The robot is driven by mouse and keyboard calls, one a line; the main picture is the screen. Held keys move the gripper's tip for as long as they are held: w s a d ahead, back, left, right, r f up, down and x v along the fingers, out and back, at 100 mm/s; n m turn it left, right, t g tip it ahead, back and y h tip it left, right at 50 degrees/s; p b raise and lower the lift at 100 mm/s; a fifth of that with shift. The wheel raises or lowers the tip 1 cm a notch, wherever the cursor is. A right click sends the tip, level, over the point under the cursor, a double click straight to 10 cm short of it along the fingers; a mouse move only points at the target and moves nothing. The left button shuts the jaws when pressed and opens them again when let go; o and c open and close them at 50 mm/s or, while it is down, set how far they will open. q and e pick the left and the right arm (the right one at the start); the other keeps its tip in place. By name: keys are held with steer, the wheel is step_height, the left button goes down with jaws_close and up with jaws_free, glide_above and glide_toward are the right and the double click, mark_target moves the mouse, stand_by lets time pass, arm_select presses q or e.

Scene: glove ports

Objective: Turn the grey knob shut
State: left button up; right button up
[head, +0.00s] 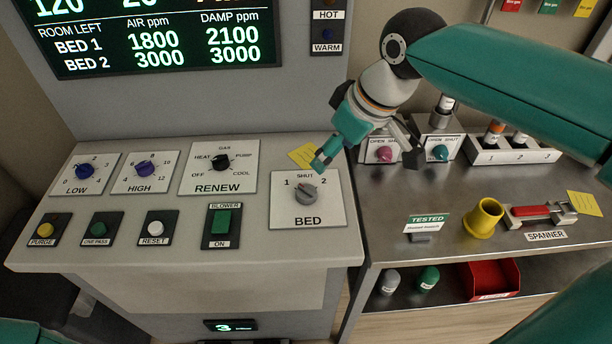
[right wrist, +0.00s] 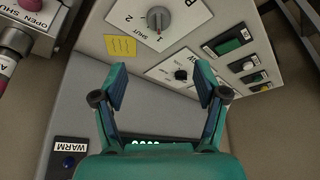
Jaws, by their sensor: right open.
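The grey knob (head: 306,194) sits on the white BED plate (head: 284,214) at the right end of the sloping panel, marked 1, SHUT and 2. Its small red mark appears to point toward 1, left of SHUT. The knob (right wrist: 158,18) also shows at the top of the right wrist view. My right gripper (head: 366,164) is above and to the right of the knob, open and empty. In the right wrist view its spread fingers (right wrist: 160,78) are apart from the knob. My left gripper is out of view.
The panel also has the RENEW knob (head: 221,162), two blue knobs and several buttons. A yellow note (head: 303,155) lies behind the BED plate. On the steel bench stand pink (head: 385,154) and teal (head: 440,153) knobs, a yellow cup (head: 483,219) and a spanner holder.

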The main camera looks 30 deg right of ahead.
glide_toward(309, 191)
steer(key=x, duration=0.9)
steer(key=shift+w+f, duration=0.2)
steer(key=shift+c, duration=0.3)
steer(key=c, duration=1.1)
